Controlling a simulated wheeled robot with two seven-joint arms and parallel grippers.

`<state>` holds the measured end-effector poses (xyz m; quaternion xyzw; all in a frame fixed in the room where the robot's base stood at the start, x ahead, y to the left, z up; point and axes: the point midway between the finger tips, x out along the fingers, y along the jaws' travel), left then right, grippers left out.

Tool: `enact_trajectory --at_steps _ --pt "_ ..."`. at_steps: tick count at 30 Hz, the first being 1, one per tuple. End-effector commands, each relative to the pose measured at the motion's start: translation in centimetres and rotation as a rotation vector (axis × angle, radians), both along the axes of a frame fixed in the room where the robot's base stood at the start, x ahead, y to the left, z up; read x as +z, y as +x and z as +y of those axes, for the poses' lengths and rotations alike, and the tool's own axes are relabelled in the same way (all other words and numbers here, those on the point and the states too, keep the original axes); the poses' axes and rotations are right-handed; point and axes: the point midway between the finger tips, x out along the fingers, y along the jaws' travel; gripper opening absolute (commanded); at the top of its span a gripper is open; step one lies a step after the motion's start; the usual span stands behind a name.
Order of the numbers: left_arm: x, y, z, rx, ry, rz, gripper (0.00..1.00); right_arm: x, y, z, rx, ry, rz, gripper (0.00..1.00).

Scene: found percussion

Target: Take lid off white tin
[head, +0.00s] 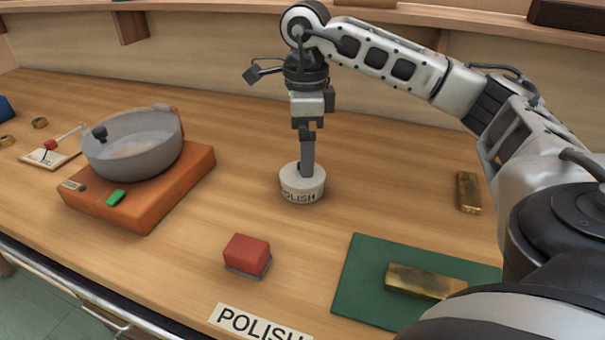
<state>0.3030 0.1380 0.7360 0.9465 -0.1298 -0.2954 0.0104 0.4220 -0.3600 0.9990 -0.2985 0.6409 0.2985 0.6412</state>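The white tin (303,190) is a short round tin with dark "POLISH" lettering on its side. It stands upright on the wooden bench, near the middle of the head view. Its pale lid (290,172) appears to be on top. My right gripper (307,167) points straight down, its fingertips at the top of the tin. The fingers line up in this view, so I cannot tell whether they are open or shut, or whether they grip the lid. My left gripper is not in view.
A grey pan (132,150) sits on an orange block (175,185) at the left. A red block (246,252) lies in front of the tin. A green mat (357,285) with a brass bar (424,281) and another brass bar (468,191) are at the right. A POLISH label (258,324) marks the front.

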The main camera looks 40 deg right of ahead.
Motion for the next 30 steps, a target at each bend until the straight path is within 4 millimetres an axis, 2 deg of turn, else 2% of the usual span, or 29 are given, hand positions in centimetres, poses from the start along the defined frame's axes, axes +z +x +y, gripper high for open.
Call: enact_trajectory --at_steps 9,18,19,23,30 --pt "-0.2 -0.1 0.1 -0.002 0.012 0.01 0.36 -4.3 0.7 -0.1 -0.001 -0.001 0.003 1.0" --pt "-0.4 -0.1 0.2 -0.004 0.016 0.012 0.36 -4.9 0.7 -0.1 -0.001 0.0 0.0 1.0" --pt "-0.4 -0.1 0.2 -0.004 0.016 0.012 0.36 -4.9 0.7 -0.1 -0.001 0.0 0.0 0.94" --pt "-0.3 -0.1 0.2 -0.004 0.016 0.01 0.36 -4.9 0.7 -0.1 -0.001 0.0 0.0 0.58" --pt "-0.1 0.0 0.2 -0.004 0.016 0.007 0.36 -4.9 0.7 -0.1 -0.001 0.0 0.0 0.56"
